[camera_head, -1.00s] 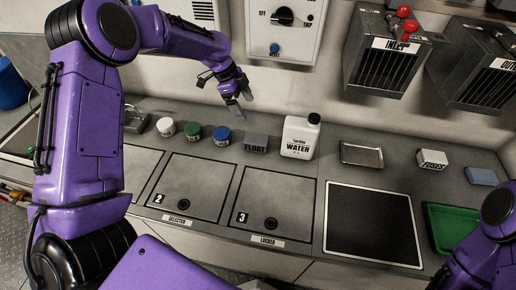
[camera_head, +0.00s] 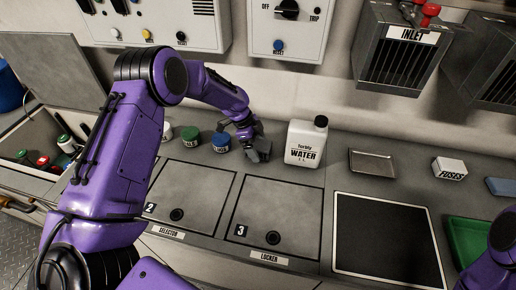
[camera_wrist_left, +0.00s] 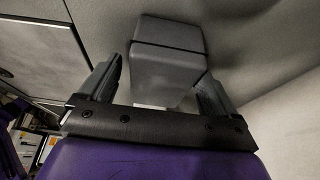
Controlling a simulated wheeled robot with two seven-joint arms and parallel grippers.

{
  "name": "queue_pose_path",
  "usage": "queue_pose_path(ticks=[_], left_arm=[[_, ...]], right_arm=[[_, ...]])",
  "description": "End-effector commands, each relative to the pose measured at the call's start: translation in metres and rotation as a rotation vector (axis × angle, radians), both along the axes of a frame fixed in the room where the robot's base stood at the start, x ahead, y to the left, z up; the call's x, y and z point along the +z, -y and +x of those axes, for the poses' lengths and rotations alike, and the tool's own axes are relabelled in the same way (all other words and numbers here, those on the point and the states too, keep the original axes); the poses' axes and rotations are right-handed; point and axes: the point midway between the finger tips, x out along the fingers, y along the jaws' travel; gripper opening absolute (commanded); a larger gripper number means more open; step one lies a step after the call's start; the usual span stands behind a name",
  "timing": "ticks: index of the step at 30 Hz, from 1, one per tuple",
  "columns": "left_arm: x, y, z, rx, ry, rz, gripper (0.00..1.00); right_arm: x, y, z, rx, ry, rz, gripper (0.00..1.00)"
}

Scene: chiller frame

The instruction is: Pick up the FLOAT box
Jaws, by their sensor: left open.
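The FLOAT box is a small grey block on the counter, left of the white water bottle (camera_head: 305,143). In the head view my left gripper (camera_head: 255,148) is over it and hides most of it, including its label. In the left wrist view the grey box (camera_wrist_left: 168,65) lies between the two spread fingers of my left gripper (camera_wrist_left: 161,70), with a gap visible on the left side. The jaws are open and not closed on the box. My right gripper is out of view; only part of my right arm shows at the lower right.
Blue (camera_head: 221,142), green (camera_head: 192,141) and white (camera_head: 167,132) lidded jars stand left of the gripper. Right are a metal tray (camera_head: 371,163), a FUSES box (camera_head: 449,168) and a green tray (camera_head: 466,238). An open bin (camera_head: 28,168) holds several items at far left.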

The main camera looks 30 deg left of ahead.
Motion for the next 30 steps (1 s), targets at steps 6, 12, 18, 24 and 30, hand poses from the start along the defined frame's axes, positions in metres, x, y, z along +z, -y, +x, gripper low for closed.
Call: queue_pose_path(ticks=[6, 12, 18, 24, 30], left_arm=[[-0.005, 0.003, 0.001, -0.001, 0.002, 0.000, 0.92], [-0.005, 0.003, 0.001, -0.001, 0.001, 0.000, 0.43], [-0.005, 0.003, 0.001, -0.001, 0.001, 0.000, 0.31], [0.000, 0.003, 0.001, 0.000, 0.003, -0.001, 0.31], [0.038, -0.002, -0.005, 0.001, 0.005, -0.002, 0.31]], right_arm=[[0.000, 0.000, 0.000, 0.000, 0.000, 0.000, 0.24], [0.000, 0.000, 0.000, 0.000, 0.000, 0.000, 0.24], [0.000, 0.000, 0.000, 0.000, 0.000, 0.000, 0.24], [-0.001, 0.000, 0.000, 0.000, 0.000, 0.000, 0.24], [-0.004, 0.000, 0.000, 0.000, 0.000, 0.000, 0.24]])
